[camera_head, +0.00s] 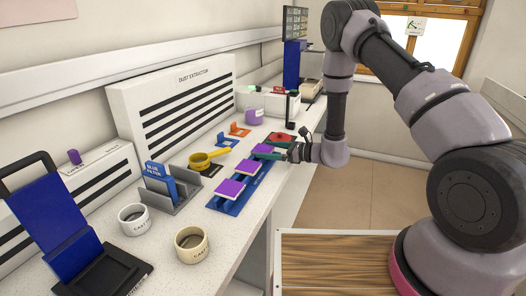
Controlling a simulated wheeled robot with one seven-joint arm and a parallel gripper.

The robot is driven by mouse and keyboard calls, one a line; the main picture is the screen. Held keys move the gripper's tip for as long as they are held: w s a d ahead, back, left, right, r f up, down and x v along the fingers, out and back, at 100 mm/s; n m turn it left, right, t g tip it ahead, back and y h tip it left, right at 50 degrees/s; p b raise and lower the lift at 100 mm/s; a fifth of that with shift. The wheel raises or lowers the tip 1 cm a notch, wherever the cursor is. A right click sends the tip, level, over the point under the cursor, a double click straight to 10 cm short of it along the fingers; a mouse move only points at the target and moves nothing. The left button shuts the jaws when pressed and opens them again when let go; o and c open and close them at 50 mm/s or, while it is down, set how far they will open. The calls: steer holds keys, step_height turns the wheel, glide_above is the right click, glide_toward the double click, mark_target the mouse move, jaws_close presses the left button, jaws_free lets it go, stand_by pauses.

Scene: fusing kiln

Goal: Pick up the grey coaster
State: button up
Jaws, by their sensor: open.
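No coaster stands out clearly as grey at this size. Purple squares with pale edges sit in a row on a long blue tray (222,208): a near one (230,190), a middle one (248,168) and a far one (267,150). My gripper (281,154) is open at the far end of this tray, beside the far purple square. It is small in the picture, and I cannot tell whether it touches anything.
A red round object (279,138) lies just behind my gripper. A grey slotted rack (183,197) stands left of the tray. A white cup (134,219) and a cream cup (191,245) stand nearer. The bench's front edge runs right of the tray.

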steer(key=c, duration=1.2)
